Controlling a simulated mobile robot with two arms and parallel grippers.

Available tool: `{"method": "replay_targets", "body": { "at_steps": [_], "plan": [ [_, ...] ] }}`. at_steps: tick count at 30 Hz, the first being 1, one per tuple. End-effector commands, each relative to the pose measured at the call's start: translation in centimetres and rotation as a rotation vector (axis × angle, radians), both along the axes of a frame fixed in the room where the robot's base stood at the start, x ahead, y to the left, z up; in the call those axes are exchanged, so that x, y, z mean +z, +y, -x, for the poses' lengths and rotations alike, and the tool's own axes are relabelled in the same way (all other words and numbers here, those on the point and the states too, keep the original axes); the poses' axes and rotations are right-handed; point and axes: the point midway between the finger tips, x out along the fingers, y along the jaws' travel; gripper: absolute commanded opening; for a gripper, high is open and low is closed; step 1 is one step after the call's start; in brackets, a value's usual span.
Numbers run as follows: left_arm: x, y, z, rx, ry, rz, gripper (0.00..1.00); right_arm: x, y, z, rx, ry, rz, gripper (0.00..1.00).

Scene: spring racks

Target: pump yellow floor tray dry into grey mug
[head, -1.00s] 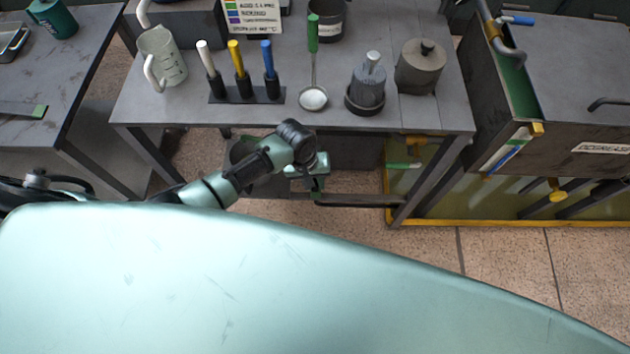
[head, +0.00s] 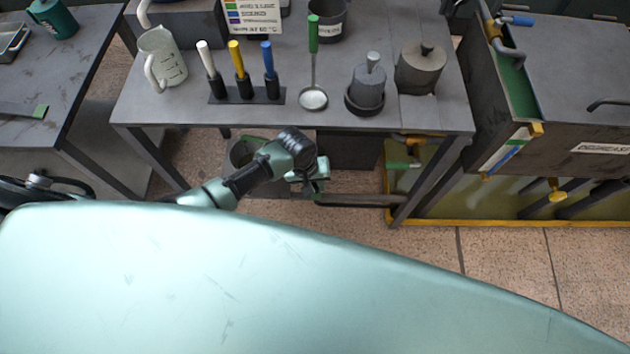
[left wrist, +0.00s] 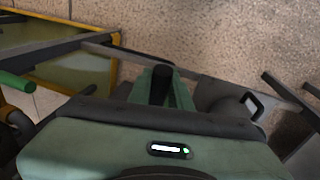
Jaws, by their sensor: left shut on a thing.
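The yellow-rimmed floor tray (head: 480,224) lies low at the right, under the bench edge and the cabinet; murky greenish liquid shows in it. Its corner is also in the left wrist view (left wrist: 85,75). My left gripper (head: 318,186) is low in front of the bench, left of the tray. In the left wrist view its fingers (left wrist: 161,85) are shut on a dark thing I cannot identify for sure. A grey round container (head: 240,150) stands under the bench, partly behind my left arm; I cannot tell if it is the grey mug. My right gripper is out of view.
A grey bar (head: 360,200) runs low between gripper and tray.

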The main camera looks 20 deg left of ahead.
Motion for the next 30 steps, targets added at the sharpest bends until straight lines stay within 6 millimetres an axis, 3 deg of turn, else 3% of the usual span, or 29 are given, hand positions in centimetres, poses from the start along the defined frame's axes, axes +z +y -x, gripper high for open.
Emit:
{"method": "replay_targets", "body": {
  "at_steps": [6, 11, 21, 30],
  "plan": [
    [-2.2, -0.2, 1.0, -0.001, -0.12, -0.036, 0.0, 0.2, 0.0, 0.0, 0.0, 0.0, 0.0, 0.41],
    [-4.5, -0.3, 1.2, -0.001, -0.247, -0.072, 0.0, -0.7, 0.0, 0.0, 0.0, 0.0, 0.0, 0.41],
    [-8.6, -0.2, 0.7, 0.003, -0.488, -0.139, 0.0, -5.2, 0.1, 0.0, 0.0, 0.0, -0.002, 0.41],
    [-9.8, 0.0, 0.1, 0.001, -0.603, -0.174, 0.0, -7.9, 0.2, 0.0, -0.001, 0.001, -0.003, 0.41]
  ]
}}
